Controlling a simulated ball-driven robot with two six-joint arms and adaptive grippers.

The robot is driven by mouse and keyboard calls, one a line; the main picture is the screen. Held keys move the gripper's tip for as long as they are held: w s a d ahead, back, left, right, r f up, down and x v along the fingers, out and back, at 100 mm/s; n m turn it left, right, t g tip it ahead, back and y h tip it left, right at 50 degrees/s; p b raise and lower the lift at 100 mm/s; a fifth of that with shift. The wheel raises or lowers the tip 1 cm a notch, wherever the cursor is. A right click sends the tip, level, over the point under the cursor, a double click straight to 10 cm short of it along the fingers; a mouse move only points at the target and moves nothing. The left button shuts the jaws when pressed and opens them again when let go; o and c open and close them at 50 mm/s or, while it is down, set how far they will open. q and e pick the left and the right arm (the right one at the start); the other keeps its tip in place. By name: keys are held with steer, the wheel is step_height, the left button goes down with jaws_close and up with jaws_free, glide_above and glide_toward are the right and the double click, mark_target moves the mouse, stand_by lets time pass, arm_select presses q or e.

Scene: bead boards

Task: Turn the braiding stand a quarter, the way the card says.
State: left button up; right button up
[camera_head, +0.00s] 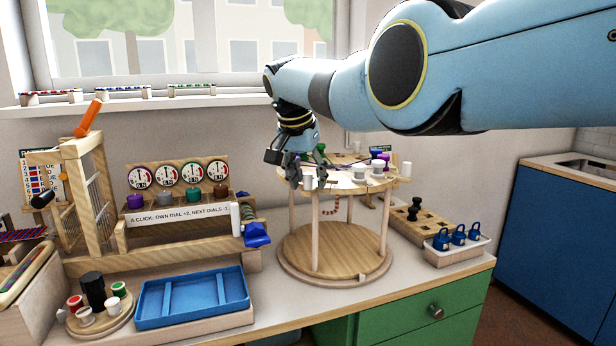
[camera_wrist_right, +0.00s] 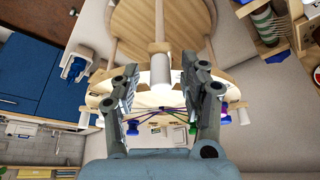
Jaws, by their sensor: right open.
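The braiding stand has a round wooden base (camera_head: 312,262), pale posts and a round top (camera_head: 345,183) with white and purple bobbins and threads. My right gripper (camera_head: 306,176) is at the left front rim of the top, pointing down. In the right wrist view the two fingers of the gripper (camera_wrist_right: 160,66) are spread, with a white bobbin (camera_wrist_right: 160,72) between them; I cannot tell whether they touch it. The stand's top (camera_wrist_right: 235,97) passes behind the fingers. My left gripper is out of view.
A wooden loom (camera_head: 84,150) and a dial board (camera_head: 180,178) stand to the left. A blue tray (camera_head: 192,298) lies in front of them. At the right are a peg board (camera_head: 412,213) and a white bin (camera_head: 458,254) with blue locks. Counter before the stand is clear.

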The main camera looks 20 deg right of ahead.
steer(key=shift+r, duration=0.15)
steer(key=shift+a+r, duration=0.1)
steer(key=shift+r, duration=0.2)
steer(key=v, duration=1.1)
steer(key=shift+s, duration=0.1)
